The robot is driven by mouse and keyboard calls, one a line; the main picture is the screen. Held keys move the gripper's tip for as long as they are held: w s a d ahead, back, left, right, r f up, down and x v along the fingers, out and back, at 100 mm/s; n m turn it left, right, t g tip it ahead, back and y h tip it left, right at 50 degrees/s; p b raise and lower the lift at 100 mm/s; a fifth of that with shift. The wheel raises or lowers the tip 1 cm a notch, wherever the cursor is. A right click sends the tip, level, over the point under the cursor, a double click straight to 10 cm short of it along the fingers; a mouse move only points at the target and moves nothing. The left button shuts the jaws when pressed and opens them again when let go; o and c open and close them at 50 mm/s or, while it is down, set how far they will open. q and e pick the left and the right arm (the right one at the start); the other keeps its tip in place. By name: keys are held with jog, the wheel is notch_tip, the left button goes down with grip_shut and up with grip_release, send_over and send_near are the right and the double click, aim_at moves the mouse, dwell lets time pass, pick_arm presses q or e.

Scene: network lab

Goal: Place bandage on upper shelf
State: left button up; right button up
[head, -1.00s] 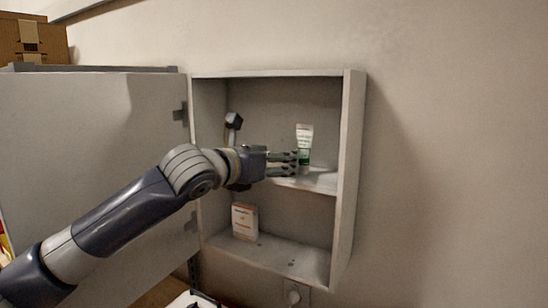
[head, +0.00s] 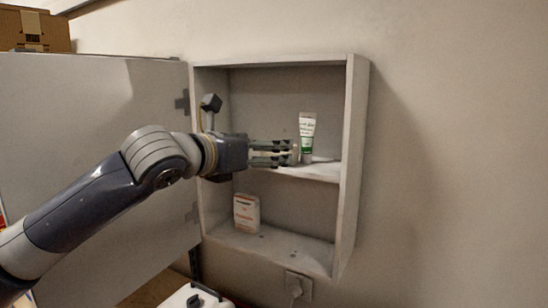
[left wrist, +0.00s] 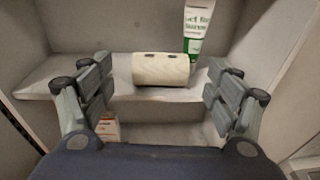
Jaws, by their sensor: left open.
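The bandage (left wrist: 160,69), a cream roll with two dark clips, lies on its side on the upper shelf (left wrist: 206,92) of the wall cabinet in the left wrist view. The upper shelf also shows in the head view (head: 318,171). My left gripper (head: 288,152) reaches into the cabinet at upper-shelf height. In the left wrist view its fingers (left wrist: 160,88) are spread wide, with clear gaps on both sides of the roll. In the head view the fingers mostly hide the bandage. My right gripper is not in view.
A white and green tube (head: 307,132) stands on the upper shelf, behind and right of the bandage. A small white and orange box (head: 247,213) stands on the lower shelf. The open cabinet door (head: 95,120) is at the left. The cabinet's right wall (head: 352,160) bounds the space.

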pick_arm(q)
jog(key=b+v, duration=0.1)
jog(key=v, duration=0.5)
jog(key=shift+s+a+b, duration=0.15)
jog(key=shift+s+b, duration=0.05)
jog(key=shift+b, duration=0.15)
